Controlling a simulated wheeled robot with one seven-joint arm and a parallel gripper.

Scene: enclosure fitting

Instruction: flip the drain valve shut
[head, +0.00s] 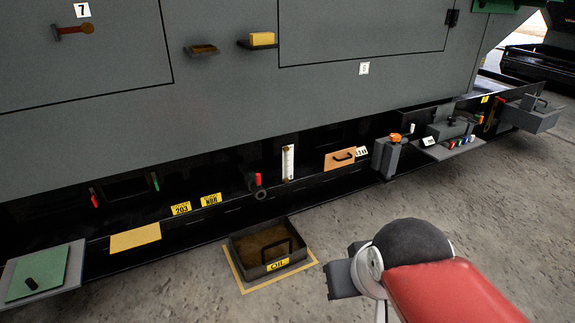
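The drain valve (249,177) appears to be the small dark fitting low on the machine, right of the yellow labels. Its red-tipped handle (258,180) stands roughly upright, with a round dark outlet (261,195) just below. It is too small to tell whether the valve is open or shut. An open tray marked OIL (277,264) sits on the floor below it. My red arm link and dark joint are at the lower right. The grey block at the arm's end seems to be my gripper (343,280), right of the tray and apart from the valve; its fingers cannot be made out.
A white gauge strip (288,163) and an orange plate with a handle (340,158) are right of the valve. A grey box with an orange knob (388,157) juts out farther right. A green-topped shelf (45,275) projects at left. Concrete floor before the tray is clear.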

